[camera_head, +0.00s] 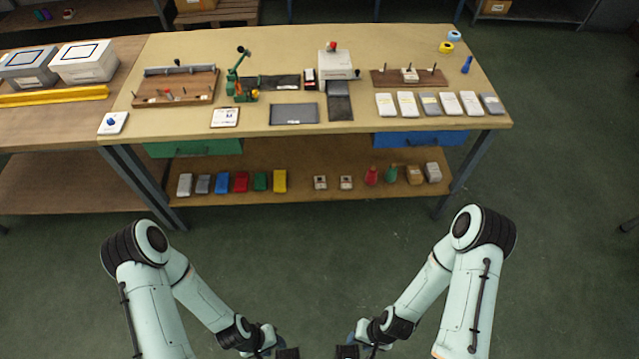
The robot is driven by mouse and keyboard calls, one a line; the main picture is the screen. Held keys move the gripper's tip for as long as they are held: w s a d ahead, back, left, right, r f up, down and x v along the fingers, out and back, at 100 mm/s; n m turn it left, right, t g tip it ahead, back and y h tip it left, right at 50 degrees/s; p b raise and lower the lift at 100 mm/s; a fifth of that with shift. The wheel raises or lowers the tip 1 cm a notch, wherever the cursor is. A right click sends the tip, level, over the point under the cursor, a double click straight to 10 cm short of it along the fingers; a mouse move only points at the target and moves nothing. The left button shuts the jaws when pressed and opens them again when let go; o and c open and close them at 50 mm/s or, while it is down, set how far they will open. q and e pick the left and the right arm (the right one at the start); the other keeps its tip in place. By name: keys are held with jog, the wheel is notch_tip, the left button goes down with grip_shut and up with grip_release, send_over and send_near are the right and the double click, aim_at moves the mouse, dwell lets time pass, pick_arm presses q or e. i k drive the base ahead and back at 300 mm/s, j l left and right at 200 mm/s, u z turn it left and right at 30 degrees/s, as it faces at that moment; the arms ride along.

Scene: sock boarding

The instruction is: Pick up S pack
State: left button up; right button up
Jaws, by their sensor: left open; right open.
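Several flat packs lie in a row at the right front of the workbench, among them a white pack (385,104), a grey pack (430,104) and a darker grey pack (491,104). Their labels are too small to read, so I cannot tell which one is the S pack. My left gripper (287,353) and my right gripper (347,352) are low at the bottom edge, partly cut off. Both are open and well short of the bench, away from the packs.
The workbench (360,135) holds a brown board (200,97), a green press (241,80), a white machine (335,65) and a dark mat (294,114). A lower shelf (330,188) carries several coloured blocks. The floor between me and the bench is clear.

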aim_at(320, 186)
jog(key=i+l+u, duration=0.15)
jog(key=i, duration=0.3)
jog(key=i+l+u, duration=0.2)
jog(key=i, duration=0.25)
jog(key=i+l+u, duration=0.15)
jog(key=i, duration=0.3)
